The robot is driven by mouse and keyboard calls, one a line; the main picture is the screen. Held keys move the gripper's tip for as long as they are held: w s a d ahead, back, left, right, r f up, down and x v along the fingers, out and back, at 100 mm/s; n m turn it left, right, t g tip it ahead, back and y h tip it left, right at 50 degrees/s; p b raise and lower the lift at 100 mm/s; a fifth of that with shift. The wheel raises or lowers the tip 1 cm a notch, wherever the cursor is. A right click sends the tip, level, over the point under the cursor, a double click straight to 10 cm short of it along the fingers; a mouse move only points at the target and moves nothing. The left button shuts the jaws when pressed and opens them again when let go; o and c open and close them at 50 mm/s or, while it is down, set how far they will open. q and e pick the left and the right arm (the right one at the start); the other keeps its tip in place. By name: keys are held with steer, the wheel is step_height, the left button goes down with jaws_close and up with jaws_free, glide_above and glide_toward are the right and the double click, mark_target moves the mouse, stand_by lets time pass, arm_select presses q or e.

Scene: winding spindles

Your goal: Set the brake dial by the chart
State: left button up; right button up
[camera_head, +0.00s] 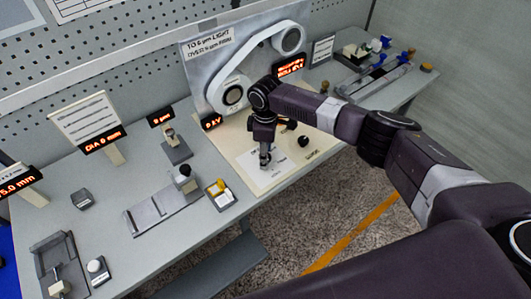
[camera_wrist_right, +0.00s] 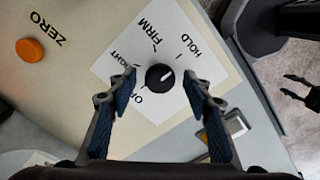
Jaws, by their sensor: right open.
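The brake dial is a black round knob (camera_wrist_right: 159,77) with a white pointer mark. In the right wrist view it sits on a white card (camera_wrist_right: 112,68) lettered OFF, LIGHT, FIRM and HOLD. Its mark points up and right, roughly towards the HOLD side. My right gripper (camera_wrist_right: 158,82) is open, with its blue-padded fingers on either side of the knob; I cannot tell whether they touch it. In the head view my right gripper (camera_head: 265,160) is over the card (camera_head: 258,182). The chart (camera_head: 210,46) reads LIGHT and FIRM against µm ranges. A display (camera_head: 161,118) reads 9 µm.
An orange button (camera_wrist_right: 30,50) marked ZERO is on the cream base. A black knob (camera_head: 303,141) stands right of my gripper. A dark two-pronged shape at the wrist view's right edge may be my left gripper (camera_wrist_right: 298,88).

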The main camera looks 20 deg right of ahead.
steer(key=c, duration=1.1)
steer(key=shift+c, duration=0.2)
steer(key=shift+n, duration=0.4)
steer(key=n+b, duration=0.1)
steer(key=n, duration=0.2)
steer(key=shift+n, duration=0.4)
steer(key=n+b, duration=0.1)
steer(key=n, duration=0.4)
steer(key=shift+b, duration=0.35)
steer(key=n+b, duration=0.1)
steer(key=n, duration=0.6)
steer(key=shift+n+b, duration=0.3)
steer(key=n+b, duration=0.1)
steer(key=n, duration=0.5)
steer(key=shift+r+n, duration=0.1)
steer(key=shift+n, duration=0.3)
